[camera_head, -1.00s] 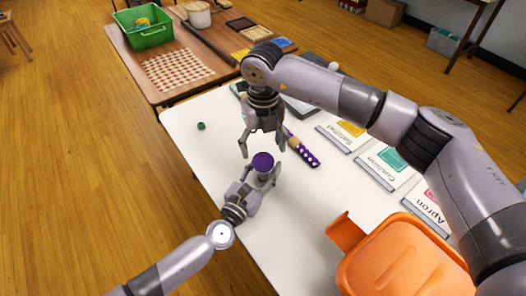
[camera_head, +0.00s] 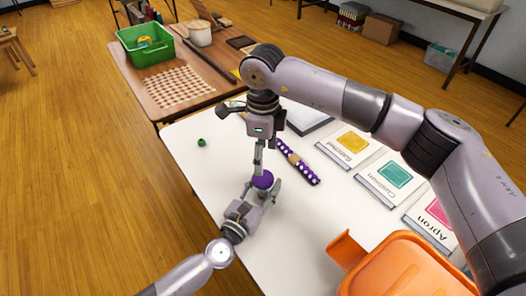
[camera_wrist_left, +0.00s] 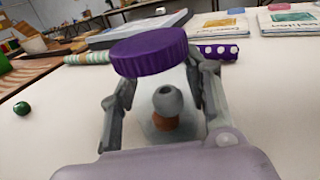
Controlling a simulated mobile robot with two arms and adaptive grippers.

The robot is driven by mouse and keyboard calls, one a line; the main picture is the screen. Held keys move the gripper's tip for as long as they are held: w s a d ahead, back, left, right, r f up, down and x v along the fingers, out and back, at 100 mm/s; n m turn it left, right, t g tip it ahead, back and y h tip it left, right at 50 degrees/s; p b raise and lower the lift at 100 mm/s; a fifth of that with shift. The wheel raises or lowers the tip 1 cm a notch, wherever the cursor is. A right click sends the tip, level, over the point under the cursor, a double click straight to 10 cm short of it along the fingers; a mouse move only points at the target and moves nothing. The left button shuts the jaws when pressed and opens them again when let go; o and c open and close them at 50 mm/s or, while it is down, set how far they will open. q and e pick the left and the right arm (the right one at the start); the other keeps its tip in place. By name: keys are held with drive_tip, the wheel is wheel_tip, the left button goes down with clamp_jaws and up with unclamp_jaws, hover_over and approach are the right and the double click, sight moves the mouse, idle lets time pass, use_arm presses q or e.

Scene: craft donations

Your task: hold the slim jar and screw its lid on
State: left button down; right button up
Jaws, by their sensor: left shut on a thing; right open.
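The slim jar (camera_wrist_left: 150,128) is clear, with a grey and brown thing inside, in the left wrist view. My left gripper (camera_wrist_left: 160,95) is shut on its sides. In the head view this gripper (camera_head: 262,192) is low, at the table's left edge. The purple ridged lid (camera_wrist_left: 150,50) is at the jar's top; it also shows in the head view (camera_head: 263,180). I cannot tell how tight it sits. My right gripper (camera_head: 259,160) points down just above the lid, open, its fingers seen nearly edge-on. It is not visible in the left wrist view.
A dotted purple roll (camera_head: 300,167) lies right of the right gripper. A small green ball (camera_head: 202,142) is at the left. Label cards (camera_head: 390,178) line the right side, and an orange bin (camera_head: 400,265) stands at the front right. White table (camera_head: 300,225) is bare between.

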sight(263, 177)
drive_tip(key=shift+r+n, duration=0.1)
drive_tip(key=shift+n, duration=0.3)
drive_tip(key=shift+f, duration=4.05)
drive_tip(key=shift+c, duration=0.3)
drive_tip(key=c, duration=1.1)
drive_tip(key=shift+c, duration=0.2)
drive_tip(key=o, duration=1.4)
drive_tip(key=shift+c, duration=0.2)
drive_tip(key=shift+r, duration=0.1)
